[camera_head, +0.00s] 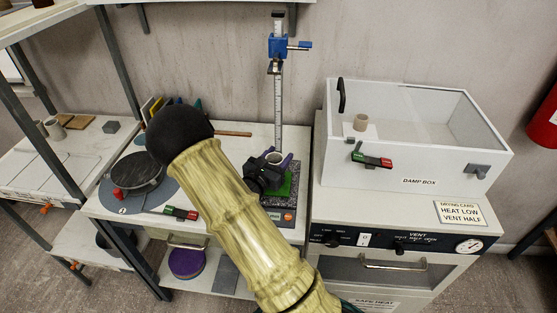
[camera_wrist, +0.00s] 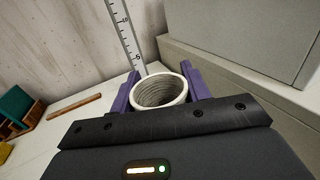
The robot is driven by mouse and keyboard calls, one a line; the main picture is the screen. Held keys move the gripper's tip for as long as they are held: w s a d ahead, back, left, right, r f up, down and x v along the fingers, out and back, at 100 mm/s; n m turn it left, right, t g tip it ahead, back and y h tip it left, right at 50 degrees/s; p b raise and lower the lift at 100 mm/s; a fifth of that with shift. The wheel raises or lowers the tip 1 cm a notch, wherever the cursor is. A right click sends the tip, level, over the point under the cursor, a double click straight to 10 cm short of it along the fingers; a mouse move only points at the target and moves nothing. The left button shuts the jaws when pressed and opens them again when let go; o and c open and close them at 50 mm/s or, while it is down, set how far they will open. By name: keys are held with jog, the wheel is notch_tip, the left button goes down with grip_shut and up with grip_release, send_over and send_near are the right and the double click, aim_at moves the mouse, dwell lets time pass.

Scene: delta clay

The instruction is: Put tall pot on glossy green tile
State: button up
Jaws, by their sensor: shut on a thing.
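The tall pot (camera_head: 274,157) is pale and round-mouthed. In the wrist view, its open rim and ribbed inside (camera_wrist: 160,92) show between the two purple fingers of my gripper (camera_wrist: 160,88). My gripper (camera_head: 276,161) is shut on the pot, one finger on each side. The glossy green tile (camera_head: 285,188) lies on a dark speckled base, below and around my gripper in the head view. My gripper hides the pot's lower part, so I cannot tell whether the pot touches the tile.
A blue-clamped measuring post (camera_head: 279,110) rises just behind the pot. The white damp box (camera_head: 415,180), with a small pot inside, stands to the right. A dark turntable (camera_head: 137,173) and a red-green switch (camera_head: 181,213) are to the left on the bench.

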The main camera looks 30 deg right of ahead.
jog(key=shift+f, duration=0.65)
jog(key=shift+f, duration=0.2)
jog(key=o, duration=1)
jog(key=shift+s, duration=0.1)
jog(key=shift+r, duration=0.1)
